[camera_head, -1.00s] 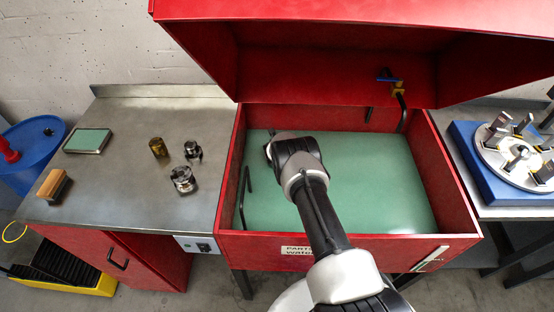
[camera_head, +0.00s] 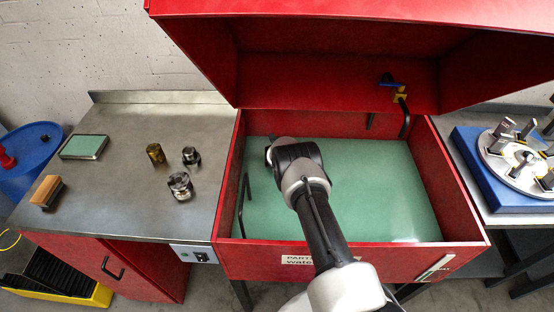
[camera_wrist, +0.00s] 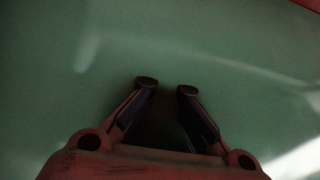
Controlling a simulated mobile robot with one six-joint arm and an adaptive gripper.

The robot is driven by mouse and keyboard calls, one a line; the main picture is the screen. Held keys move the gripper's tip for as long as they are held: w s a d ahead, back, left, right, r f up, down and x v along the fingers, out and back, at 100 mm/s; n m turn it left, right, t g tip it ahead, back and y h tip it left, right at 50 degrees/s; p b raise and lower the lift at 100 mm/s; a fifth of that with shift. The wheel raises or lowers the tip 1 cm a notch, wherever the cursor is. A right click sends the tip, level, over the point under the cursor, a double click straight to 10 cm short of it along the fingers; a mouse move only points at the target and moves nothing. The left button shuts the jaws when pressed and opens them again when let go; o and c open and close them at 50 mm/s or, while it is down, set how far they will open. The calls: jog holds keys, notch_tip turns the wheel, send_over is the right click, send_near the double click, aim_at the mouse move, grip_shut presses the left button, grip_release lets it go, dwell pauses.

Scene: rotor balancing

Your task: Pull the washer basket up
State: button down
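The parts washer is a red tank (camera_head: 452,200) with its lid (camera_head: 340,75) raised, filled with flat green liquid (camera_head: 390,195). No basket body shows in the liquid. A black bent bar (camera_head: 243,205), possibly the basket's handle, stands up along the tank's left inner wall. My arm reaches over the front wall into the tank. In the head view its wrist hides my fingers. In the wrist view my gripper (camera_wrist: 167,87) has its two fingertips apart, with nothing between them, over plain green. I cannot tell how far above the liquid they are.
A black spout (camera_head: 403,115) hangs at the tank's back right. The steel bench (camera_head: 110,205) on the left holds several metal parts, a green pad (camera_head: 85,147) and a brush (camera_head: 47,191). A blue fixture (camera_head: 475,170) with a round plate stands on the right.

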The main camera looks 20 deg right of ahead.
jog(key=r, duration=0.2)
jog(key=w+r+p, duration=0.1)
jog(key=r, duration=0.1)
jog(key=shift+w+d+r, duration=0.1)
jog(key=shift+d+r, duration=0.05)
jog(key=shift+r, duration=0.1)
jog(key=shift+s+f, duration=0.1)
jog(key=shift+s, duration=0.2)
dwell(0.5)
